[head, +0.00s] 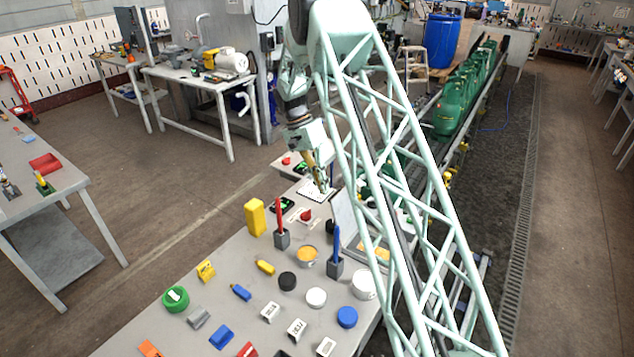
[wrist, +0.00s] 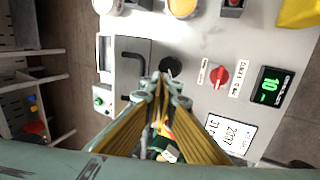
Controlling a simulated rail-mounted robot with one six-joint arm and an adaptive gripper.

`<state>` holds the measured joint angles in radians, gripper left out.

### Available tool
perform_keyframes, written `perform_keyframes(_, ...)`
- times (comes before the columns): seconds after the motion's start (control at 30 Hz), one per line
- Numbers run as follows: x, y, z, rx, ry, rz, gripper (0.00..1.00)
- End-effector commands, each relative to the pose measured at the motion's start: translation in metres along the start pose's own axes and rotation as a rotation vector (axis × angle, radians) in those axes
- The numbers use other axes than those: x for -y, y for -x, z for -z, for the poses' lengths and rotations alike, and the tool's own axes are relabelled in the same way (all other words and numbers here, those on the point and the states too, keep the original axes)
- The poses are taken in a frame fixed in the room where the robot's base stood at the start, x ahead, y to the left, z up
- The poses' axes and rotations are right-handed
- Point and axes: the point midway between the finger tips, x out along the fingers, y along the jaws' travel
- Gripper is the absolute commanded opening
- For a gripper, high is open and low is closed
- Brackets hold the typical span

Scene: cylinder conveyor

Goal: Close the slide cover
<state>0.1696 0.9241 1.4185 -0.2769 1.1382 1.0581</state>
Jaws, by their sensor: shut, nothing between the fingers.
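In the wrist view a grey box with a flat metal cover (wrist: 137,49) stands on the table, left of my fingers. The cover carries a black bar handle (wrist: 133,98). I take this to be the slide cover; how far open it is I cannot tell. In the head view the box's grey panel (head: 343,212) is partly hidden by my arm. My gripper (wrist: 163,83) is shut and empty, its fingertips beside the box, close to a round black piece (wrist: 170,66). In the head view my gripper (head: 324,188) points down over the table's far end.
A red knob (wrist: 219,75) between labels, a green display (wrist: 270,86) and a white number card (wrist: 230,133) lie right of my fingers. A yellow block (head: 255,217) and red and blue upright pieces stand nearer on the table. A conveyor with green canisters (head: 459,95) runs behind.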

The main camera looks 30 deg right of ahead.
Motion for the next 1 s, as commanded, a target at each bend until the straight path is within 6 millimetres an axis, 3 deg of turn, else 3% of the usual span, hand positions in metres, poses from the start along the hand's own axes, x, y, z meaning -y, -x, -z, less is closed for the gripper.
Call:
perform_keyframes(0.3,-0.015,-0.006,-0.001,0.001,0.001,-0.001,0.0)
perform_keyframes(1.0,-0.019,-0.005,-0.001,0.0,0.0,0.017,0.0)
